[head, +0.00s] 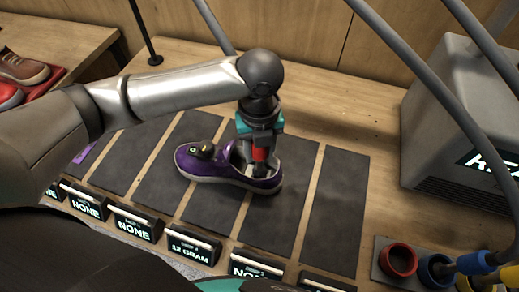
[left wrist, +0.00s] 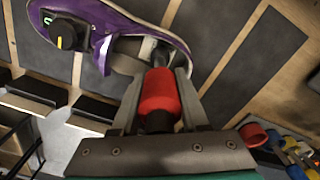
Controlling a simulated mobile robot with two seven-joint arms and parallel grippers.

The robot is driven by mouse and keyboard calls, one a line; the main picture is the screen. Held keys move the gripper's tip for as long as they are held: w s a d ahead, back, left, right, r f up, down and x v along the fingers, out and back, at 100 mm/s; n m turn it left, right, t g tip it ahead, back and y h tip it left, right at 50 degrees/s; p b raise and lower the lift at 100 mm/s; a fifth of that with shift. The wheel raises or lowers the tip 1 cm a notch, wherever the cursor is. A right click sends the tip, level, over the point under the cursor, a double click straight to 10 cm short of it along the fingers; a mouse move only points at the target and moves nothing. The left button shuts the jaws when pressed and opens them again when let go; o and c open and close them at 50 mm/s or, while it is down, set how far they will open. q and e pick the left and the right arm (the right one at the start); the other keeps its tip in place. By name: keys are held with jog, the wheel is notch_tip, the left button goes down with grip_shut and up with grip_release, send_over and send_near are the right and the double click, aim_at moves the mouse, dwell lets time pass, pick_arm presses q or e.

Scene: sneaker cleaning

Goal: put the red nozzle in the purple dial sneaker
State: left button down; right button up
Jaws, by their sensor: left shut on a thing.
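The purple dial sneaker (head: 212,168) stands on a dark mat with its toe to the left. Its black dial sits on top near the toe; the sneaker also shows at the top of the left wrist view (left wrist: 135,22). My left gripper (head: 261,170) points down over the heel-side opening, shut on the red nozzle (head: 260,154). In the left wrist view the red nozzle (left wrist: 159,92) lies between the two fingers, its dark tip reaching into the shoe opening. Whether the tip touches the insole I cannot tell. My right gripper is not in view.
Several dark mats (head: 337,205) lie side by side on the wooden table, with small display signs (head: 134,228) along the front. A large grey machine (head: 450,130) stands at right. A holder with a red ring (head: 398,260) and blue and yellow pieces is at front right.

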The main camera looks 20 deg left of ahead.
pick_arm(q)
jog(key=shift+c, duration=2.1)
grip_release()
jog(key=shift+f, duration=0.1)
notch_tip(320, 180, up, 12)
jog(key=shift+r+p, duration=0.2)
jog(key=shift+p, duration=0.95)
